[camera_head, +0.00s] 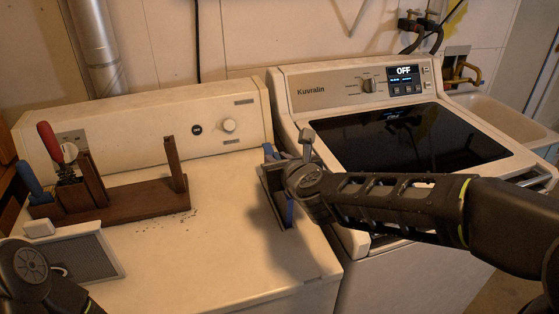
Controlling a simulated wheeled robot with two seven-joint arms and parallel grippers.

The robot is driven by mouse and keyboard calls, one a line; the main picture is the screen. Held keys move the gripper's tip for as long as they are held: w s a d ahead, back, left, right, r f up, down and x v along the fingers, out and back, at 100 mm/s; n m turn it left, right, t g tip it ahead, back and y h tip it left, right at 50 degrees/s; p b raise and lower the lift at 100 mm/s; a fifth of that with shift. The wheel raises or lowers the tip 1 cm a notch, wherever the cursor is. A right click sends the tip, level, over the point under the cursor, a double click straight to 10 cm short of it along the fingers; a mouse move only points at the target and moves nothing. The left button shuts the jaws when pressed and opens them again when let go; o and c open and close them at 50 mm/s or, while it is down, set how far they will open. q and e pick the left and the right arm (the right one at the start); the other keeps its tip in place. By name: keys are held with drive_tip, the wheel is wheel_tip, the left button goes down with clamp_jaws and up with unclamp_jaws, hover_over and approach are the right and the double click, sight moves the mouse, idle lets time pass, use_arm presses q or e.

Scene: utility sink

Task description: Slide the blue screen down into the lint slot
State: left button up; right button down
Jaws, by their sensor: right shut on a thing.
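The blue screen (289,212) is mostly hidden by my right gripper; a blue strip shows below and a bluish tab above. My right gripper (274,184) is shut on it, over the right part of the dryer top. The screen stands upright, its lower end close to a dark narrow opening, apparently the lint slot (284,222). I cannot tell whether its lower edge is inside. My left arm's wrist shows at the lower left, but its fingertips cannot be made out.
A grey mesh screen with a pale frame (88,257) lies on the dryer top (190,265) at the left. Behind it is a wooden rack (130,200) holding red- and blue-handled tools. A washer (400,135) stands on the right. The dryer's middle is clear apart from dark crumbs.

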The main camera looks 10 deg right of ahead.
use_arm(q)
drive_tip(key=shift+w+a+f, duration=0.15)
drive_tip(key=shift+f, duration=0.4)
use_arm(e)
drive_tip(key=shift+s+f, duration=0.1)
drive_tip(key=shift+f, duration=0.4)
use_arm(q)
drive_tip(key=shift+r, duration=0.15)
use_arm(e)
drive_tip(key=shift+r, duration=0.2)
drive_tip(key=shift+r+p, duration=0.8)
drive_tip(key=shift+r, duration=0.1)
drive_tip(key=shift+w+r+p, duration=0.3)
drive_tip(key=shift+r+p, duration=0.5)
drive_tip(key=shift+r, duration=0.1)
drive_tip(key=shift+w+r+p, duration=0.3)
drive_tip(key=shift+r+p, duration=0.5)
drive_tip(key=shift+r, duration=0.1)
use_arm(q)
drive_tip(key=r, duration=0.2)
drive_tip(key=w+r, duration=0.1)
drive_tip(key=r, duration=0.1)
drive_tip(key=shift+r, duration=0.3)
use_arm(e)
drive_tip(key=shift+a, duration=0.1)
drive_tip(key=shift+f, duration=0.1)
use_arm(q)
drive_tip(key=shift+s+r+p, duration=0.1)
drive_tip(key=shift+r+p, duration=0.2)
drive_tip(key=shift+p, duration=0.1)
